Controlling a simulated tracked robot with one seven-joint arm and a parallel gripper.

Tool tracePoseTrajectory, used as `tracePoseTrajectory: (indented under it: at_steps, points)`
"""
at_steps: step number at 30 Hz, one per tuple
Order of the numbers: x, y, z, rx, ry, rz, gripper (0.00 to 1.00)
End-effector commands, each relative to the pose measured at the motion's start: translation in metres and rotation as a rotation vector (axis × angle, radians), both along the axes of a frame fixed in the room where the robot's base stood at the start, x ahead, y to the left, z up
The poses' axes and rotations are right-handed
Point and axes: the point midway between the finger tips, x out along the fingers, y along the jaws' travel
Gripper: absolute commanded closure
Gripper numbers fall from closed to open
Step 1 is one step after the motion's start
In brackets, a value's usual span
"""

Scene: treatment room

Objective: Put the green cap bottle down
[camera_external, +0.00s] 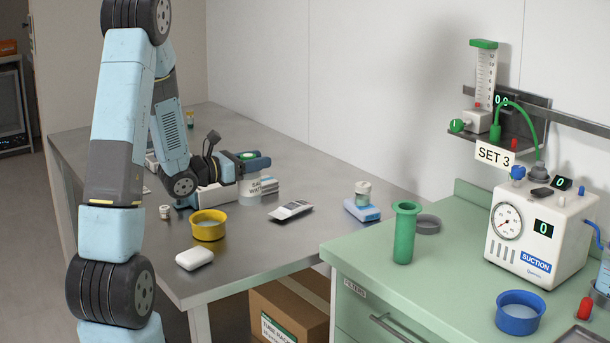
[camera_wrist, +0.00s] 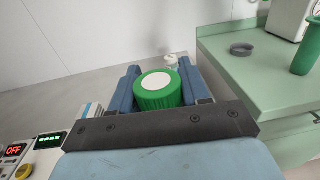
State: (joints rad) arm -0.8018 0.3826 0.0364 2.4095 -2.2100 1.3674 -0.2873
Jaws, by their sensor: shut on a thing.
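The green cap bottle (camera_external: 249,188) is a clear bottle with a white label and a green cap, upright over the steel table (camera_external: 260,245). My gripper (camera_external: 251,162) is shut on it near the top, coming from the left. In the wrist view the green cap (camera_wrist: 160,95) with a white disc on top sits between the two blue fingers of my gripper (camera_wrist: 158,86). The bottle's base looks close to the tabletop; I cannot tell whether it touches. The fingers hide part of its upper body.
The green counter (camera_external: 370,262) with a green cylinder (camera_external: 404,237) adjoins the table's right.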

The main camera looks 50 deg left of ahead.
Motion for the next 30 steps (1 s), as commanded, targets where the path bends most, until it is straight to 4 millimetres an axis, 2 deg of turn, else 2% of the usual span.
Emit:
tracePoseTrajectory:
  at_steps: [3, 9, 15, 21, 30]
  points:
    - [0.000, 0.051, 0.014, 0.003, -0.003, 0.174, 1.00]
    - [-0.013, 0.130, 0.034, 0.002, -0.003, 0.439, 1.00]
    - [-0.037, 0.202, 0.037, 0.000, -0.001, 0.637, 1.00]
    - [-0.047, 0.235, 0.018, -0.001, 0.000, 0.664, 1.00]
    - [-0.057, 0.265, -0.014, 0.000, -0.001, 0.613, 1.00]
